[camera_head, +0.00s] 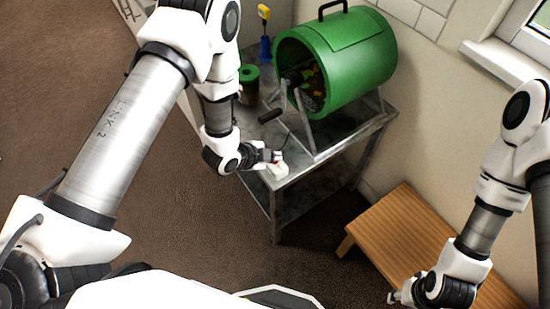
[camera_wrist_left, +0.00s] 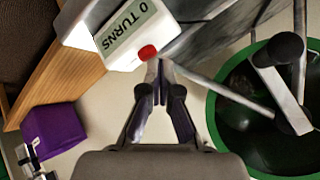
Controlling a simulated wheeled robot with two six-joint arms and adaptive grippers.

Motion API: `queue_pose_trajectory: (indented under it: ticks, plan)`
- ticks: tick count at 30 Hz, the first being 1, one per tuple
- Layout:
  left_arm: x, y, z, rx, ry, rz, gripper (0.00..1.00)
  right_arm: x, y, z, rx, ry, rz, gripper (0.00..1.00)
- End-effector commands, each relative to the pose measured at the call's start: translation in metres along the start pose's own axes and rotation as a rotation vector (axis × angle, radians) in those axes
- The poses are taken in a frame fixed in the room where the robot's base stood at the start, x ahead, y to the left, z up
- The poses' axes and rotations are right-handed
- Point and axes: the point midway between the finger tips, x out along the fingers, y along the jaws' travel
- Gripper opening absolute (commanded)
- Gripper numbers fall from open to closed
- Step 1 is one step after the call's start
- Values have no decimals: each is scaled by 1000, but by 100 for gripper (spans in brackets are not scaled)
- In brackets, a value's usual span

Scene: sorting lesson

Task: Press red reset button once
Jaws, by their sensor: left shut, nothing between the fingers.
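The red reset button (camera_wrist_left: 147,52) sits on the corner of a white counter box (camera_wrist_left: 165,38) whose display reads "0 TURNS" in the left wrist view. In the head view the white counter box (camera_head: 279,171) is at the front corner of the metal table, and the button is not visible there. My left gripper (camera_head: 275,156) is shut and empty, right at the box. In the left wrist view its fingertips (camera_wrist_left: 159,66) are just beside the button; I cannot tell whether they touch it. My right gripper (camera_head: 394,297) is low at the bottom right, away from the box; its opening is unclear.
A green drum (camera_head: 350,60) with a crank handle stands on the metal table (camera_head: 340,147) behind the box. A green canister (camera_head: 249,75) and a blue-and-yellow item (camera_head: 265,45) stand at the table's back left. A wooden bench (camera_head: 410,235) is to the right. A purple box (camera_wrist_left: 52,130) shows in the left wrist view.

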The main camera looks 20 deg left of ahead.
Motion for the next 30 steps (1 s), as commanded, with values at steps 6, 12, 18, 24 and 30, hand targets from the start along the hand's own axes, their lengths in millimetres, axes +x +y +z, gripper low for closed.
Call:
queue_pose_trajectory:
  ticks: [6,12,18,24,30]
  plan:
    - [-9,-6,-6,0,0,0,0,-10,0,0,0,0,0,40]
    - [-8,-6,-6,0,0,0,0,-9,0,0,0,0,0,40]
    - [-14,-11,-11,0,0,0,0,-17,0,0,0,0,0,40]
    - [-30,-21,-21,0,0,1,0,-34,0,0,0,0,0,40]
    - [-42,-31,-31,0,1,0,0,-48,0,0,0,0,0,40]
